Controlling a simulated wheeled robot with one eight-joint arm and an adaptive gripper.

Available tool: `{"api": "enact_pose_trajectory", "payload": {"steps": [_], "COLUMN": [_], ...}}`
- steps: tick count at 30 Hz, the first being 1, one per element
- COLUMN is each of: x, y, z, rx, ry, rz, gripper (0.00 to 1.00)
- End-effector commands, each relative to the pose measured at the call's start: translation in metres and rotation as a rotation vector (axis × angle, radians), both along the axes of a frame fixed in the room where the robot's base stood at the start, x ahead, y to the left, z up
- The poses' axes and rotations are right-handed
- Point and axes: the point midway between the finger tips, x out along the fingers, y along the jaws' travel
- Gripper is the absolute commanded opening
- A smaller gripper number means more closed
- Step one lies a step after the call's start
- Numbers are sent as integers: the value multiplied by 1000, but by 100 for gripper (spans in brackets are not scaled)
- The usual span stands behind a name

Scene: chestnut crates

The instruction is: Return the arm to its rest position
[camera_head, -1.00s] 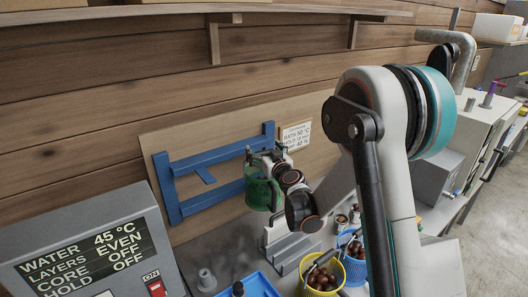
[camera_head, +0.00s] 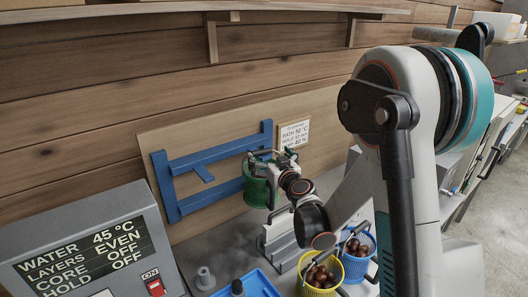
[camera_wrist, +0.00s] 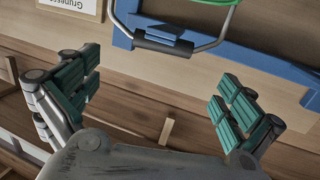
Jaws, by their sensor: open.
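My gripper (camera_head: 280,160) is in front of the blue wall rack (camera_head: 187,208), at its right end, and overlaps part of a green basket (camera_head: 256,190) in the head view. The wrist view shows the teal-padded fingers wide apart with nothing between my gripper's fingertips (camera_wrist: 160,92). Beyond them is a wire handle with a dark grip (camera_wrist: 163,44), against the blue rack (camera_wrist: 235,50). The green basket's rim (camera_wrist: 190,3) shows at the top edge. The handle is apart from the fingers. My arm reaches in from the right, bent.
A yellow basket (camera_head: 308,288) and a blue basket (camera_head: 372,238), both with chestnuts, stand below my arm. A blue tray (camera_head: 262,284) and a grey control box (camera_head: 55,235) are at the front left. A wooden shelf (camera_head: 120,15) runs above.

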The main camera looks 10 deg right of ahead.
Motion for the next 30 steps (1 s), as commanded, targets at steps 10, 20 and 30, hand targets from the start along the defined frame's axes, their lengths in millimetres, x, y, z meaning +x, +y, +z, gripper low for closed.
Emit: {"api": "enact_pose_trajectory", "payload": {"steps": [10,20,30], "x": [-52,-75,-134], "y": [-7,14,48], "z": [3,15,20], "rx": [0,-2,-3], "ry": [0,55,236], "rz": [0,65,164], "gripper": [100,100,100]}}
